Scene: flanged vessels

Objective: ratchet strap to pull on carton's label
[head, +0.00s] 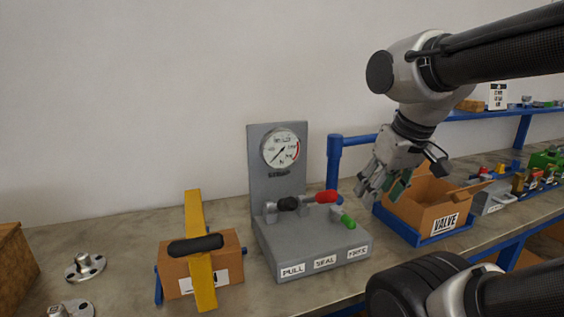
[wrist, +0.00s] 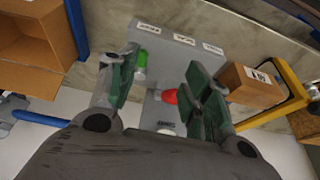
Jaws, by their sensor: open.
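A yellow strap (head: 193,230) with a black handle (head: 195,245) stands over a small brown carton (head: 228,259) at the left of the bench. The carton's white label (head: 187,286) is partly hidden behind the strap, and I cannot read it. The strap (wrist: 289,88) and carton (wrist: 250,92) also show at the right of the wrist view. My gripper (head: 379,186) is open and empty, in the air to the right of the grey gauge stand, near the open VALVE carton. In the wrist view its fingers (wrist: 160,85) are spread, with the stand between and beyond them.
The grey gauge stand (head: 300,250) has black, red and green handles and the labels PULL, SEAL and a third, unclear one. The open VALVE carton (head: 428,205) sits in a blue tray. Metal flanges (head: 85,267) lie at the left.

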